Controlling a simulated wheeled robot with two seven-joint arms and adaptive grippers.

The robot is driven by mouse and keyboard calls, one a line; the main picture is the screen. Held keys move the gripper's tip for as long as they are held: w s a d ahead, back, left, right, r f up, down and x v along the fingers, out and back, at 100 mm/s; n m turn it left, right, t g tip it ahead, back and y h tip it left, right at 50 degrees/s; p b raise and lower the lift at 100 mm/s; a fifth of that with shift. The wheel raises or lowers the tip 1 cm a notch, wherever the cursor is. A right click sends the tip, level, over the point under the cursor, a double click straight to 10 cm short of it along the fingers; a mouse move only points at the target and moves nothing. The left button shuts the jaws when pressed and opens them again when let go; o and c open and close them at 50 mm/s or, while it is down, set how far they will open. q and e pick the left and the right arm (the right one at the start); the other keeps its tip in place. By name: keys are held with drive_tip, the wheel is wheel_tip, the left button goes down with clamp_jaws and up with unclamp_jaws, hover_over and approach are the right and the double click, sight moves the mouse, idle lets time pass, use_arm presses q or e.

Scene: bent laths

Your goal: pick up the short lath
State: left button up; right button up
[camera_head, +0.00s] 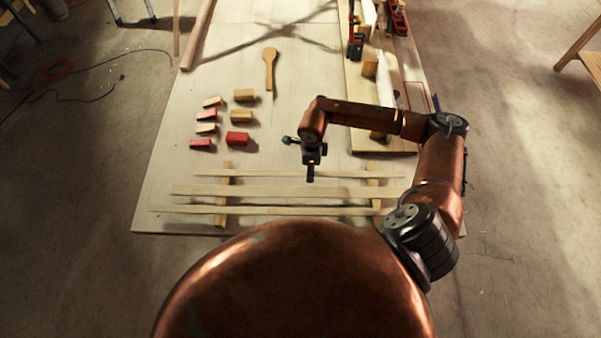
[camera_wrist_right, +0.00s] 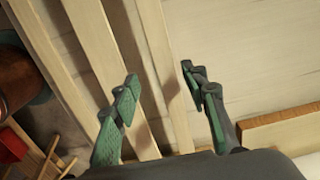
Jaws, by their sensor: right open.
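Three pale laths lie side by side across two wooden strips. The short lath (camera_head: 250,173) is the farthest from me in the head view. The middle lath (camera_head: 270,191) and the nearest lath (camera_head: 250,210) are longer. My right gripper (camera_head: 310,174) points down over the short lath, near its middle. In the right wrist view, the open, empty gripper (camera_wrist_right: 162,80) has its fingers apart, with the short lath (camera_wrist_right: 158,45) running between them in the picture. It seems to be above the lath; the exact height is unclear. My left gripper is not in view.
The laths rest on a left strip (camera_head: 226,168) and a right strip (camera_head: 372,183). Several red and tan blocks (camera_head: 239,138) and a wooden paddle (camera_head: 269,62) lie farther back on the table (camera_head: 180,140). A raised board (camera_head: 362,140) with clamps is on the right.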

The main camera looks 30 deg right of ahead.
drive_tip(key=shift+w+f, duration=1.05)
drive_tip(key=shift+f, duration=0.1)
drive_tip(key=shift+s+r, duration=0.1)
drive_tip(key=shift+s, duration=0.2)
drive_tip(key=shift+s+r, duration=0.2)
drive_tip(key=shift+s, duration=0.25)
drive_tip(key=c, duration=0.5)
drive_tip(key=shift+w+f, duration=0.15)
drive_tip(key=shift+w, duration=0.15)
drive_tip(key=shift+c, duration=0.4)
drive_tip(key=shift+w, duration=0.1)
drive_tip(key=shift+c, duration=0.9)
drive_tip(key=shift+s, duration=0.3)
clamp_jaws()
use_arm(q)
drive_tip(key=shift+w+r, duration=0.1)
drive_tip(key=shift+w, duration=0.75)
use_arm(e)
drive_tip(key=shift+w, duration=0.2)
